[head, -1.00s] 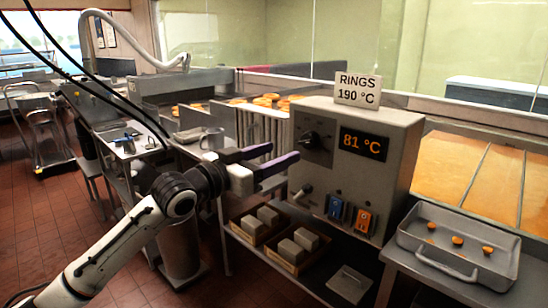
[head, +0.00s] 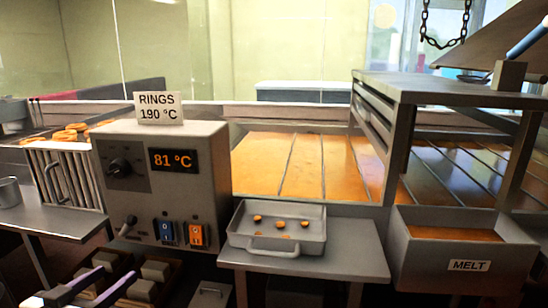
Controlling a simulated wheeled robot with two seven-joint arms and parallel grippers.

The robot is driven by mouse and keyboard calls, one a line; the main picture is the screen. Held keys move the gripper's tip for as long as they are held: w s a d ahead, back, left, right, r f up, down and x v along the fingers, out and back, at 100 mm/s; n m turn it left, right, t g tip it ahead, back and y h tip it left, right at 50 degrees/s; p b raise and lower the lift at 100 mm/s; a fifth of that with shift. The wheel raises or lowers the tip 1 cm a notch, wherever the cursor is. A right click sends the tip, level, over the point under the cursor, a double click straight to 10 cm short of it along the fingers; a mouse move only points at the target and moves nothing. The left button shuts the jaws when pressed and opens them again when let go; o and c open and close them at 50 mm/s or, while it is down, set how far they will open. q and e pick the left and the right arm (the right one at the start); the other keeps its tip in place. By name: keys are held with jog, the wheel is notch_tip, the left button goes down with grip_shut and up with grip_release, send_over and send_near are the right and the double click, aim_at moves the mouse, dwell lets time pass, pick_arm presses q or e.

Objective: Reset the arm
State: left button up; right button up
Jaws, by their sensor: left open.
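My left gripper (head: 103,281) shows low at the left edge of the head view, with its two purple-tipped fingers apart and nothing between them. It is below the grey control box (head: 212,190), in front of a shelf with grey blocks (head: 155,270). Most of my left arm is out of view. My right gripper is not in view. The control box has a dial, a lever, a blue switch (head: 167,233), an orange switch (head: 198,235) and a display (head: 173,160) reading 81 °C. A sign (head: 159,107) reading RINGS 190 °C stands on top.
A grey tray (head: 308,243) with a few small orange-brown pieces sits on a side table (head: 355,262) right of the box. Further right is a bin (head: 415,262) marked MELT, under a metal rack (head: 450,90). A metal cup (head: 9,191) stands at the far left.

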pick_arm(q)
jog(key=s+d+f+g, duration=0.2)
jog(key=s+d+f, duration=0.25)
jog(key=f, duration=0.45)
jog(key=s+d+f+g, duration=0.1)
jog(key=s+d+f, duration=0.3)
jog(key=f, duration=0.5)
jog(key=s+d+f+m+g+h, duration=0.1)
jog(key=s+d+f+g, duration=0.2)
jog(key=s+d+f, duration=0.9)
jog(key=s, duration=0.3)
jog(key=shift+s+d+f, duration=0.15)
jog(key=shift+s+d, duration=0.2)
